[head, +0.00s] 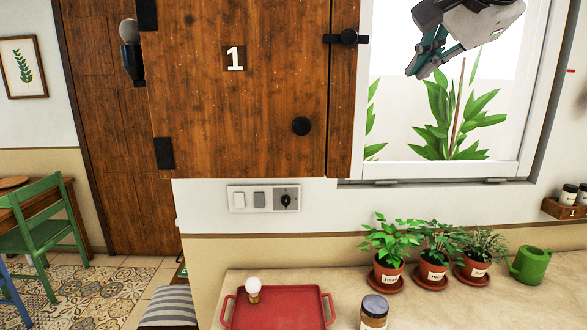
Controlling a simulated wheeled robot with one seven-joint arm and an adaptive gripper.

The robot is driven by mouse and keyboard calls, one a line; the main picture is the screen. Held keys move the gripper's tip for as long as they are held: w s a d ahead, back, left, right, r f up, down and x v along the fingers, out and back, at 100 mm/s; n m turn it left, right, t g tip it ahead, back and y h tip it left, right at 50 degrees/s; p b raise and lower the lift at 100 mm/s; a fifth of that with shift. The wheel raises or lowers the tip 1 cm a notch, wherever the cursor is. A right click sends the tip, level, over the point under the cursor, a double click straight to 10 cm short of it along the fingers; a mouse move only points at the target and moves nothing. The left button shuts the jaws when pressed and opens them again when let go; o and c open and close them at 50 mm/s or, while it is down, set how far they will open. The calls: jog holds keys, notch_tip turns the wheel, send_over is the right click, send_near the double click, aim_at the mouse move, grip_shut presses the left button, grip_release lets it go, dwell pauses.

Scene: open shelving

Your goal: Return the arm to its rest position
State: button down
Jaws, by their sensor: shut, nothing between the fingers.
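My gripper (427,60) shows at the top right of the head view, in front of the window. It points down and to the left, and its fingers are shut with nothing between them. It is high above the counter and apart from everything on it. The rest of my arm is cut off by the top edge of the view.
A wooden cabinet (250,100) marked 1 hangs left of my gripper. On the counter (460,305) are a red tray (285,312) with a light bulb (253,288), a jar (374,312), potted herbs (433,262) and a green watering can (531,264).

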jog(key=s+f+n+g, duration=0.3)
jog(key=s+f+n, duration=0.3)
jog(key=s+f, duration=0.4)
jog(key=s+f+n+g, duration=0.3)
jog(key=s+f+n, duration=0.3)
jog(key=s+f, duration=0.5)
notch_tip(320, 180, down, 8)
jog(key=shift+s+a+r+n, duration=0.2)
jog(key=shift+s+n, duration=0.1)
jog(key=shift+n, duration=0.1)
